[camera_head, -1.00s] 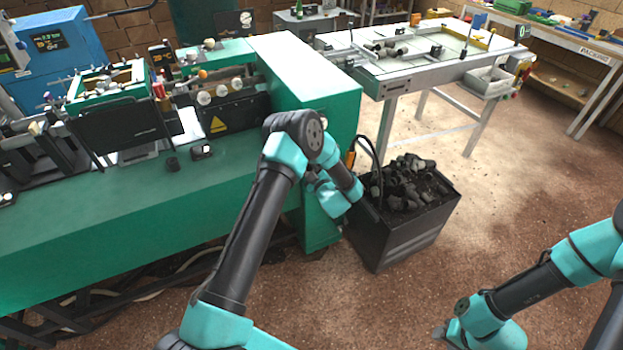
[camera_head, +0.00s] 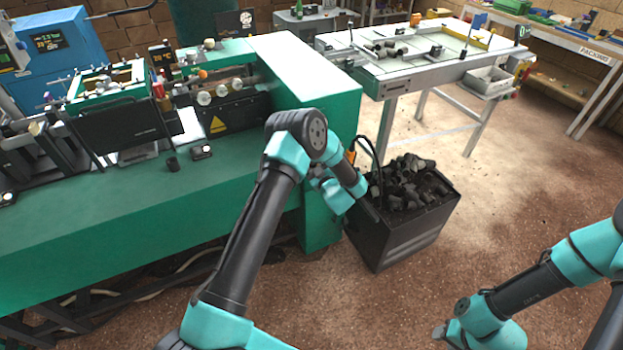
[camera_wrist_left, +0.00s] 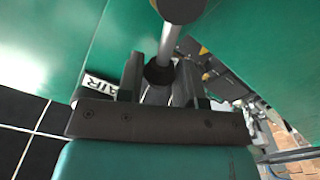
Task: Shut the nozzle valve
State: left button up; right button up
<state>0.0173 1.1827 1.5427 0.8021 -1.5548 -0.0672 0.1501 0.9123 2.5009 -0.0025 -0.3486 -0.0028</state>
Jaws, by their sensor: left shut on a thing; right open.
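In the left wrist view, my left gripper (camera_wrist_left: 158,88) is shut on a dark, short cylindrical fitting (camera_wrist_left: 158,72), which I take to be the nozzle valve. A grey rod (camera_wrist_left: 168,42) rises from the fitting towards a dark round knob (camera_wrist_left: 180,8). A label reading AIR (camera_wrist_left: 104,88) is just left of the fingers. The fingers partly hide the fitting. In the head view, the left wrist (camera_head: 336,192) is beside the end of the green machine (camera_head: 320,215), and its fingers are hidden.
A black bin (camera_head: 405,238) of dark lumps stands on the floor close to the left wrist. A white-framed table (camera_head: 400,72) is behind it. The brown floor (camera_head: 530,190) between bin and right arm is clear.

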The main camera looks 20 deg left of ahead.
pick_arm(q)
jog(key=shift+w+d+r+m, duration=0.15)
jog(key=shift+w+d+m, duration=0.15)
jog(key=shift+m, duration=0.4)
jog(key=shift+w+d+r+m, duration=0.15)
jog(key=shift+w+m, duration=0.1)
jog(key=shift+m, duration=0.45)
jog(key=shift+w+d+m, duration=0.25)
jog(key=shift+w+m, duration=0.05)
jog(key=shift+m, duration=0.35)
jog(key=shift+w+d+m, duration=0.2)
jog(key=shift+w+m, duration=0.05)
jog(key=shift+m, duration=0.4)
jog(key=o, duration=0.7)
jog(key=shift+o, duration=0.2)
jog(key=shift+v, duration=2)
